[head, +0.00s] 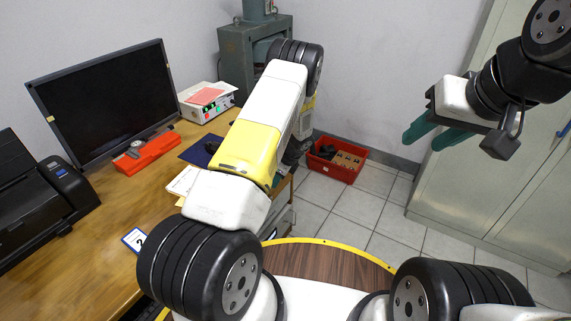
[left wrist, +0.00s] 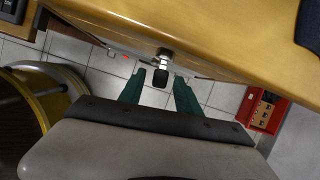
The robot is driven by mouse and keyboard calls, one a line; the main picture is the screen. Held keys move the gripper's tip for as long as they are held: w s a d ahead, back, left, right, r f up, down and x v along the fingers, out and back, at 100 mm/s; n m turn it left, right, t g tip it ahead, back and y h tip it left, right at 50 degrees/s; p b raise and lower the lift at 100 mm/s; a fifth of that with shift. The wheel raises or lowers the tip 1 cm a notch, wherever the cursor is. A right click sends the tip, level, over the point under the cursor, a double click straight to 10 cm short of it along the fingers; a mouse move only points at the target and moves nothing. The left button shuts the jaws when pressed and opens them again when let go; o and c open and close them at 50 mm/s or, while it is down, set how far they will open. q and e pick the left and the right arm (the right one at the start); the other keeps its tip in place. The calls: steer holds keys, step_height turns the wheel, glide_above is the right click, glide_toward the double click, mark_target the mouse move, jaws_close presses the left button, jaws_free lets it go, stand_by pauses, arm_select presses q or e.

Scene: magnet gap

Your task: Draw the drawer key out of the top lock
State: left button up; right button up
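The drawer key shows in the left wrist view as a dark head (left wrist: 160,74) in line with a silver lock (left wrist: 165,54) on the drawer front under the desk edge. It appears to sit in the lock. My left gripper (left wrist: 160,80) has its two green fingers apart, one on each side of the key head, with gaps between. In the head view my left arm hides this gripper and the key. My right gripper (head: 436,132) is raised at the right with its green fingers apart and nothing between them.
The wooden desk (head: 105,225) at the left holds a monitor (head: 105,100), a printer (head: 40,195) and a red tool (head: 147,153). A red crate (head: 336,160) stands on the tiled floor behind. A grey cabinet (head: 500,185) is at the right. The floor between is clear.

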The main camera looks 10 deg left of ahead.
arm_select(q)
steer(key=shift+c, duration=0.2)
jaws_close()
steer(key=shift+s+d, duration=0.3)
steer(key=shift+d, duration=0.55)
steer(key=shift+s+d, duration=0.3)
steer(key=shift+d, duration=0.5)
stand_by(0.4)
steer(key=d+r, duration=0.1)
steer(key=d, duration=0.1)
steer(key=s+d+r, duration=0.1)
steer(key=r, duration=0.1)
steer(key=shift+s+d, duration=0.15)
steer(key=shift+d, duration=0.25)
stand_by(0.5)
